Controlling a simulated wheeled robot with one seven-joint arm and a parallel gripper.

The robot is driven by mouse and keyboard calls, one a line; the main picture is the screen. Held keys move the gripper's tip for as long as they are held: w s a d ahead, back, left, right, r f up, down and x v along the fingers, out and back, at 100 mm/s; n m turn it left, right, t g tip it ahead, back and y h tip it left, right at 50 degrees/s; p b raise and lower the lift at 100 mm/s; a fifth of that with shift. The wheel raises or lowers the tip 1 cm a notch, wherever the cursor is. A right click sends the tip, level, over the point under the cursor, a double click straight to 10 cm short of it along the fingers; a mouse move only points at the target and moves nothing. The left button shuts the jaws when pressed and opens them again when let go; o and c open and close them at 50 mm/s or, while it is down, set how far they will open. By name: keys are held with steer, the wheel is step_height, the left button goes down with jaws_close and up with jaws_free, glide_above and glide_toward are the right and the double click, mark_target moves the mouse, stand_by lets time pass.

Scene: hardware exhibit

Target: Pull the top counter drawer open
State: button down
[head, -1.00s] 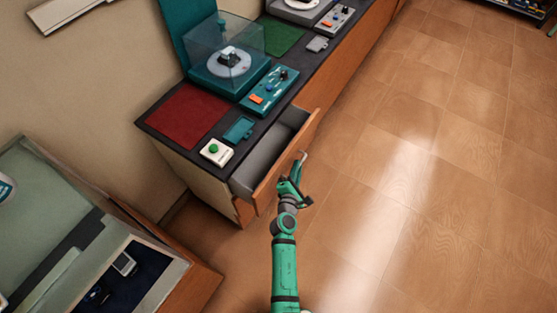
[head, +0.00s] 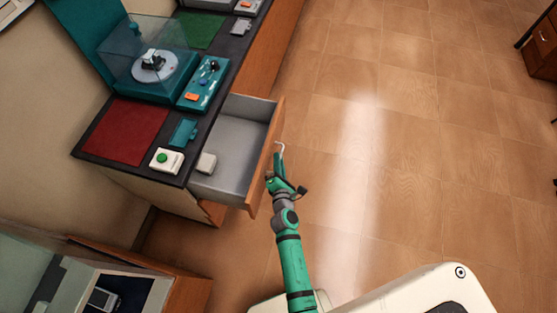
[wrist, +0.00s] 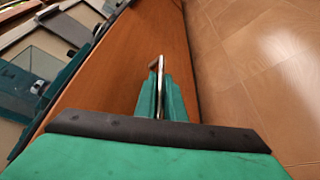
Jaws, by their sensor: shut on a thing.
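The top counter drawer (head: 240,142) stands well out from the counter in the head view, with its grey inside showing. A small pale box (head: 206,163) lies inside it near the counter side. The drawer's wooden front (wrist: 120,70) fills the middle of the wrist view. My gripper (head: 277,176) is at the outer face of that front, shut on the metal handle (wrist: 160,85). One end of the handle (head: 281,148) sticks out beyond the fingers.
The dark counter top (head: 217,100) carries a turntable under a clear cover (head: 150,65), a red mat (head: 125,133) and a white box with a green button (head: 167,160). A display case (head: 120,290) stands at lower left. The floor (head: 400,160) to the right is clear.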

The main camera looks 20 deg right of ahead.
steer(key=c, duration=2.1)
jaws_free()
steer(key=shift+a+f, duration=0.1)
steer(key=shift+a, duration=0.05)
steer(key=v, duration=1.1)
steer(key=s+a+r+m+y, duration=0.1)
steer(key=s+a+r+m, duration=0.3)
steer(key=s+r+m, duration=0.2)
steer(key=s+a+r+m+y, duration=0.2)
steer(key=s+a+r+m, duration=0.3)
steer(key=s+m, duration=0.3)
steer(key=s+a+r+m+y, duration=0.1)
steer(key=s+a+r+m, duration=0.4)
steer(key=s+r+m, duration=0.2)
steer(key=shift+s+a+y, duration=0.25)
steer(key=shift+s+y, duration=0.05)
steer(key=shift+s, duration=0.85)
